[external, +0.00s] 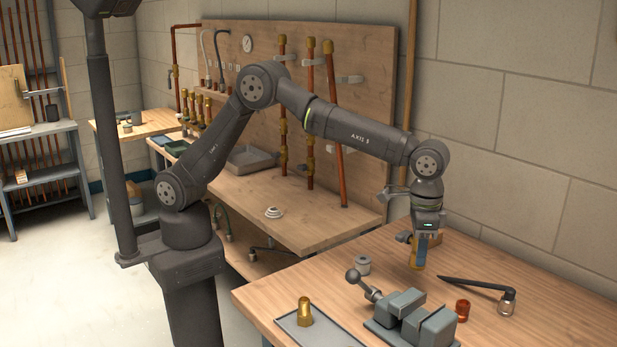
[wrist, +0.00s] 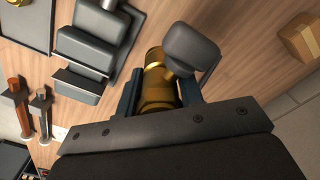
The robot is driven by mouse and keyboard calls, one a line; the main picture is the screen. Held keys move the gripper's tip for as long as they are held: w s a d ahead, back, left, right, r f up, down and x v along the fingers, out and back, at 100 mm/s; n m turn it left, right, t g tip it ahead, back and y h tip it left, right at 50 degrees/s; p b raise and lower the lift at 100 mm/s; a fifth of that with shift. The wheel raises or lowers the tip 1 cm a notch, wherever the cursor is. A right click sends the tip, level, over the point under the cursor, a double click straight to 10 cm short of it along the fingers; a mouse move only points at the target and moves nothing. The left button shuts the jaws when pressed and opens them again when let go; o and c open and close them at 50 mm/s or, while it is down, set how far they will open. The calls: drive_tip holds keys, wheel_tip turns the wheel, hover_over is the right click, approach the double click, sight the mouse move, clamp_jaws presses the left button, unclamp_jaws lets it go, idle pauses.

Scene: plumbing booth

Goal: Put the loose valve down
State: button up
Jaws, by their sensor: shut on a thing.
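The loose valve, a brass body (wrist: 157,88) with a broad grey handle (wrist: 190,48), sits between the dark blue fingers of my gripper (wrist: 160,95) in the wrist view. My gripper is shut on it. The fingers hide part of the valve. I cannot tell whether the valve touches the bench top.
The grey vise (external: 402,318) stands in front of my gripper, with a grey cylinder (external: 363,265) to its left. A shallow tray (external: 330,334) holds a brass fitting (external: 304,311). A copper piece (external: 462,310) and a black-handled tool (external: 475,285) lie right.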

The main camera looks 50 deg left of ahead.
drive_tip(key=w+f, duration=0.2)
drive_tip(key=w, duration=0.1)
drive_tip(key=w+f, duration=0.2)
drive_tip(key=w, duration=0.1)
drive_tip(key=w+f, duration=0.2)
drive_tip(key=w, duration=0.2)
drive_tip(key=shift+a, duration=0.35)
drive_tip(key=shift+f, duration=2)
drive_tip(key=shift+f, duration=0.15)
drive_tip(key=o, duration=1.1)
wheel_tip(320, 180, up, 12)
drive_tip(key=shift+r, duration=0.15)
